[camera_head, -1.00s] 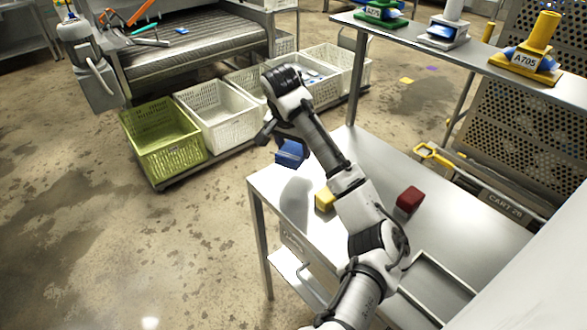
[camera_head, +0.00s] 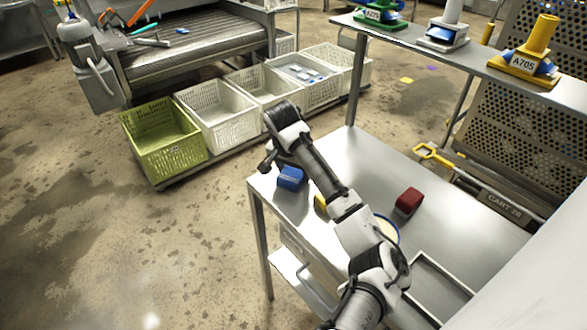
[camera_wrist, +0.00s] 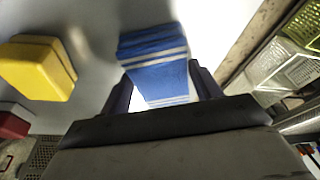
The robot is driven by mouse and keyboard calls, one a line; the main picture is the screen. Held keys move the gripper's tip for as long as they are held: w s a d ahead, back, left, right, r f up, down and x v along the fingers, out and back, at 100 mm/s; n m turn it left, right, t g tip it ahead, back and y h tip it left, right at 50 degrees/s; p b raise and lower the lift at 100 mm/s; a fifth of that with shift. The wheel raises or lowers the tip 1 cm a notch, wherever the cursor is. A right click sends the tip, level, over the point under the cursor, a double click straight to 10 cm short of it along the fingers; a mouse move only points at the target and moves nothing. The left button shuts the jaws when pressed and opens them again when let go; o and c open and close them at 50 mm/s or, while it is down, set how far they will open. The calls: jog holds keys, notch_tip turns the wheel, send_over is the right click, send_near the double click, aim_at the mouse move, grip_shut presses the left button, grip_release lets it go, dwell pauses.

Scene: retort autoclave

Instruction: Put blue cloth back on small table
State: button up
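The blue cloth (camera_head: 291,177) is a folded, block-like bundle at the far left corner of the small steel table (camera_head: 340,150). My gripper (camera_head: 279,168) reaches down at that corner, partly hidden by my wrist. In the wrist view, the blue cloth (camera_wrist: 155,62) shows pale stripes and sits between the two dark fingers of my gripper (camera_wrist: 161,70), which are close against its sides. The cloth is at or just above the tabletop; I cannot tell whether it touches.
A yellow block (camera_head: 320,203), partly behind my arm, and a dark red block (camera_head: 409,201) are on the table. A round, pale item (camera_head: 386,230) is partly hidden by my arm. A raised shelf (camera_head: 480,62) runs along the back. Crates (camera_head: 215,118) stand on the floor beyond.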

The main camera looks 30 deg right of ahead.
jog(key=o, duration=0.3)
jog(key=shift+r, duration=0.1)
jog(key=v, duration=1.2)
